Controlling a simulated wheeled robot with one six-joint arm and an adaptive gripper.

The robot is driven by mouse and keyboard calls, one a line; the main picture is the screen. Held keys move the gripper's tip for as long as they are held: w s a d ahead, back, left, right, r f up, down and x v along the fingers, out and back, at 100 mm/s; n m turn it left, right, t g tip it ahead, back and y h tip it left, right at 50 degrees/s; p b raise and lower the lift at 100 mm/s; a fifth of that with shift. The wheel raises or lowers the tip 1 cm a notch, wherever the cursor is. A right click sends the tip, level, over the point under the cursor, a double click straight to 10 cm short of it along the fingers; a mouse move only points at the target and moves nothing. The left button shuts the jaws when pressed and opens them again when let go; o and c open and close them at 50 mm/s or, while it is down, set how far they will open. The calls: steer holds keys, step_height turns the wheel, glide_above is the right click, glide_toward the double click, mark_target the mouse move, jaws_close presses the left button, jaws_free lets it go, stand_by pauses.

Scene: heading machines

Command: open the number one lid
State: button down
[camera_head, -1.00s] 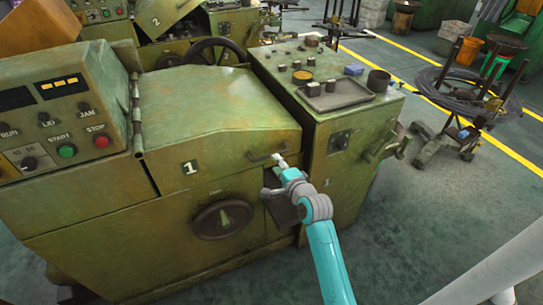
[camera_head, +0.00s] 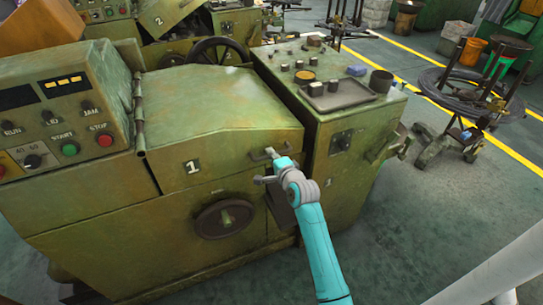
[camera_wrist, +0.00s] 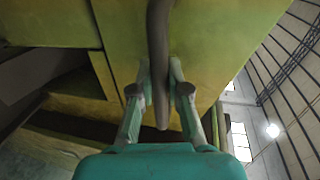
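The number one lid (camera_head: 215,110) is the sloping green cover on the front machine, with a painted "1" below it at the left. It looks shut. Its bar handle (camera_head: 258,153) sits at the lower right of the front. My gripper (camera_head: 268,166) is at this handle, reaching up from the lower right. In the wrist view, the dark handle bar (camera_wrist: 158,50) runs between the two fingers of my gripper (camera_wrist: 160,75). The fingers lie close on either side of the bar. Whether both touch it is unclear.
A control panel (camera_head: 60,125) with buttons stands left of the lid. A green cabinet (camera_head: 345,140) with a tray and cups on top stands close on the right.

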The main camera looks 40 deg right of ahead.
step_height(320, 180, up, 28)
steer(key=n+h, duration=0.2)
steer(key=n, duration=0.4)
steer(key=w+a+r+n+h, duration=0.1)
steer(key=w+a+r+n, duration=0.1)
steer(key=a+r, duration=0.6)
steer(key=w+a+r+n+h, duration=0.1)
steer(key=a+r+n, duration=0.3)
steer(key=a+r, duration=0.4)
steer(key=shift+w+r+n, duration=0.4)
steer(key=shift+w+r, duration=0.4)
steer(key=shift+r, duration=0.55)
steer(key=shift+t, duration=0.3)
steer(key=c, duration=1.1)
jaws_free()
steer(key=shift+f, duration=0.1)
steer(key=shift+c, duration=0.2)
